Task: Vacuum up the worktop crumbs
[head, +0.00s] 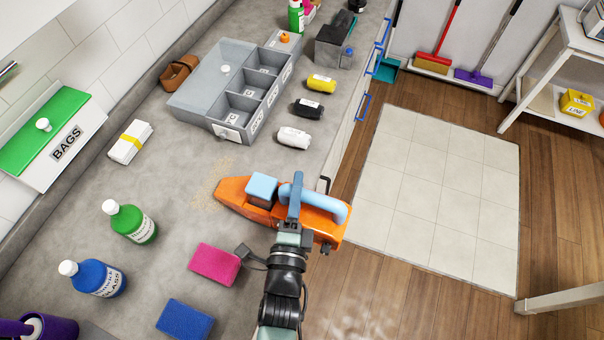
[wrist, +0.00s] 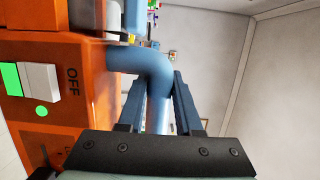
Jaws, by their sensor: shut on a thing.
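The orange handheld vacuum (head: 243,203) is over the worktop (head: 180,225), its nozzle pointing left. My gripper (head: 297,188) is shut on its blue handle (head: 325,203). In the wrist view, my gripper's fingers (wrist: 158,100) sit on either side of the handle (wrist: 150,62). The vacuum's orange side (wrist: 60,95) shows a white switch (wrist: 40,82) beside the word OFF, with green marks near it. The pale crumbs (head: 207,190) lie scattered on the worktop at the nozzle tip. I cannot tell whether the nozzle touches the worktop.
A grey divided box (head: 212,82) stands behind the crumbs, with white, black and yellow rolls to its right. A green bottle (head: 133,223), blue bottle (head: 92,278), pink sponge (head: 214,264) and blue sponge (head: 184,319) stand nearer.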

